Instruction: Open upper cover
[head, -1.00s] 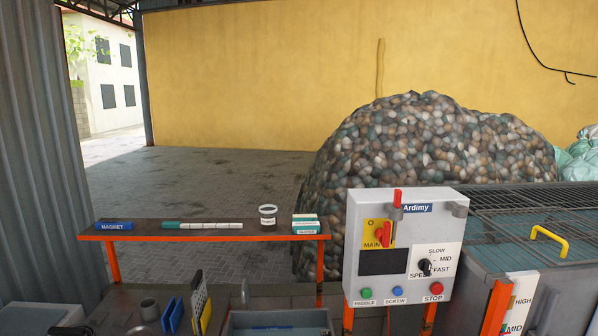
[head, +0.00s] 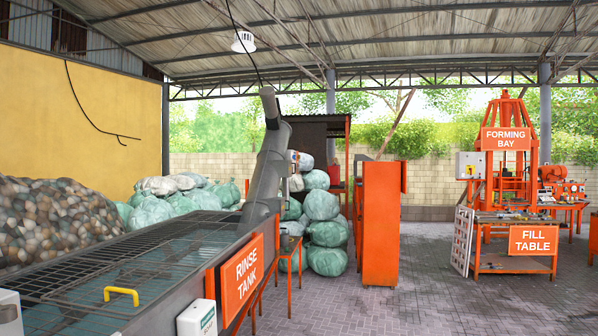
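A dark wire-mesh cover (head: 150,246) lies flat over the rinse tank at the lower left. A yellow handle (head: 121,293) stands at the cover's near part, and bluish water or tank floor shows through the mesh. The orange "RINSE TANK" sign (head: 243,274) is on the tank's right side. No cover here is labelled "upper", so I cannot tell for certain that this mesh is the one named. The mesh looks closed. My gripper is not in view.
A grey inclined chute (head: 268,165) rises from the tank's far end. An orange cabinet (head: 380,222), the forming bay (head: 505,140) and the fill table (head: 515,265) stand to the right. Stacked green bags (head: 325,232) are behind. The paved floor (head: 360,312) is open in front.

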